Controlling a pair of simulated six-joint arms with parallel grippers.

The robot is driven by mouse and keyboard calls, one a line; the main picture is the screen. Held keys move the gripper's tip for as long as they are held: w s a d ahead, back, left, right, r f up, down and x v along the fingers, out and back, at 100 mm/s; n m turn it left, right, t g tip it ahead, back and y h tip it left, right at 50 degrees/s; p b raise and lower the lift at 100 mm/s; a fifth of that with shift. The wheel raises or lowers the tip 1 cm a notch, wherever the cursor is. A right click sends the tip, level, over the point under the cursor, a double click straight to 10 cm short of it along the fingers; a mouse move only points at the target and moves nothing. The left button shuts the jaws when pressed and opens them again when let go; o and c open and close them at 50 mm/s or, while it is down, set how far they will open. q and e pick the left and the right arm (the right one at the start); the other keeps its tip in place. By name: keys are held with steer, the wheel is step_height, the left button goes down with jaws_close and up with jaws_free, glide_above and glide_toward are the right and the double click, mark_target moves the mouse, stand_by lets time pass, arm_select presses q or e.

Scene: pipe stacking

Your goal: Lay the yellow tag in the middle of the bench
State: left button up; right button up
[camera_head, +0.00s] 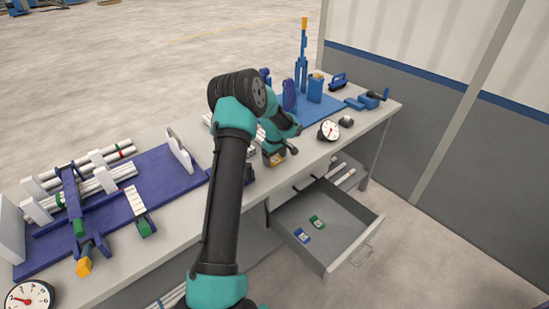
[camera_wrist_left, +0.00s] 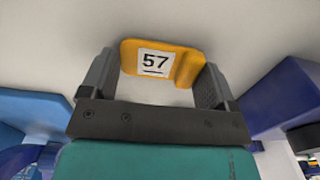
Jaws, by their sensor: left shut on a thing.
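The yellow tag (camera_wrist_left: 187,64) shows in the left wrist view, with a white label reading 57. It sits between the two dark fingers of my left gripper (camera_head: 275,157), which is shut on it. In the head view the gripper is over the front middle part of the grey bench (camera_head: 316,163), above the open drawer's back. The tag is small and mostly hidden there. I cannot tell whether it touches the bench top. My right gripper is not in view.
An open drawer (camera_head: 345,228) below the bench holds a blue tag (camera_head: 302,235) and a green tag (camera_head: 317,222). A blue rack with white pipes (camera_head: 88,187) stands at left. A blue stand (camera_head: 302,70), a gauge (camera_head: 329,130) and a blue vise (camera_head: 373,99) are at right.

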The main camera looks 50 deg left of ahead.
mark_target(274, 161)
arm_select(q)
steer(key=o, duration=0.8)
steer(key=shift+f, duration=0.1)
step_height(274, 161, up, 12)
steer(key=shift+r, duration=0.15)
stand_by(0.6)
